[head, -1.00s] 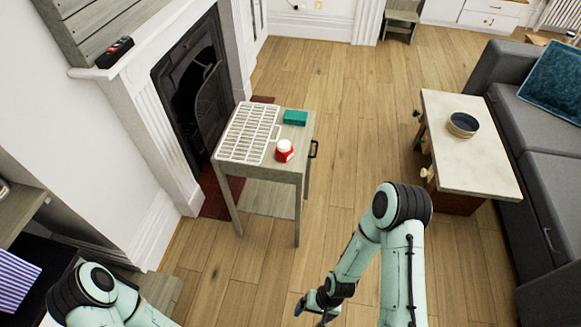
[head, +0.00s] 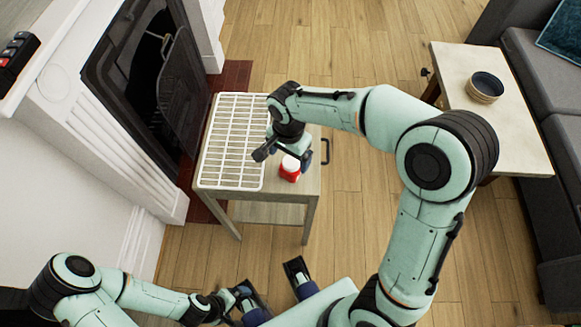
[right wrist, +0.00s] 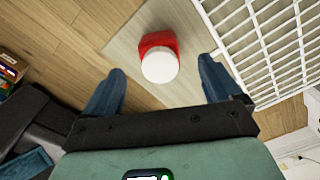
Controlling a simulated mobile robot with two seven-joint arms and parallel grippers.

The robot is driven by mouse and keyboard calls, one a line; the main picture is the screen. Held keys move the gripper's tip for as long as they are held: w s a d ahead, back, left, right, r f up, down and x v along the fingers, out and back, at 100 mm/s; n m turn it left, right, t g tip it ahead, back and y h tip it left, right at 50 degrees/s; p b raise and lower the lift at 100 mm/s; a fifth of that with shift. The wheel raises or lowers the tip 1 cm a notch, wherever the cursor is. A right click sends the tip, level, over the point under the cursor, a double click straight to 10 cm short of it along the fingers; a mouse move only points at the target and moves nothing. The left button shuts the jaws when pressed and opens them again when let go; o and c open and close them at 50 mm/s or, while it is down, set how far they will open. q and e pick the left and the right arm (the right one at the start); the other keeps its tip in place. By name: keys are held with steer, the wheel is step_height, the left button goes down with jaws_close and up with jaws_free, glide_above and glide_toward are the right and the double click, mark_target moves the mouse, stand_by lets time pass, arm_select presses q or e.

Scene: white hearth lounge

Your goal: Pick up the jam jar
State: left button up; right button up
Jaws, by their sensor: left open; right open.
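The jam jar (head: 290,173) is red with a white lid. It stands upright on the small wooden table near its right front part. My right gripper (head: 283,158) is open and hangs over the table at the jar, partly overlapping it in the head view. In the right wrist view the jar (right wrist: 157,42) shows ahead, between the lines of the two open blue fingers (right wrist: 160,75), with nothing held. I cannot tell the exact height gap. My left gripper (head: 272,282) is open and empty, low at the front, away from the table.
A white rack (head: 225,145) lies on the table's left part, close beside the jar. The small table (head: 305,185) has a dark handle on its right. A fireplace (head: 150,85) is at left. A pale table (head: 455,75) with a bowl (head: 485,87) and a sofa stand at right.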

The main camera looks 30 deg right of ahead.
mark_target(291, 167)
step_height(291, 167, down, 3)
steer(key=shift+w+r, duration=0.1)
steer(key=shift+w, duration=0.05)
steer(key=f, duration=0.1)
steer(key=f+b, duration=0.1)
steer(key=f, duration=0.1)
steer(key=d+f, duration=0.1)
steer(key=f, duration=0.1)
steer(key=shift+f, duration=0.15)
steer(key=shift+a, duration=0.1)
steer(key=c, duration=1.2)
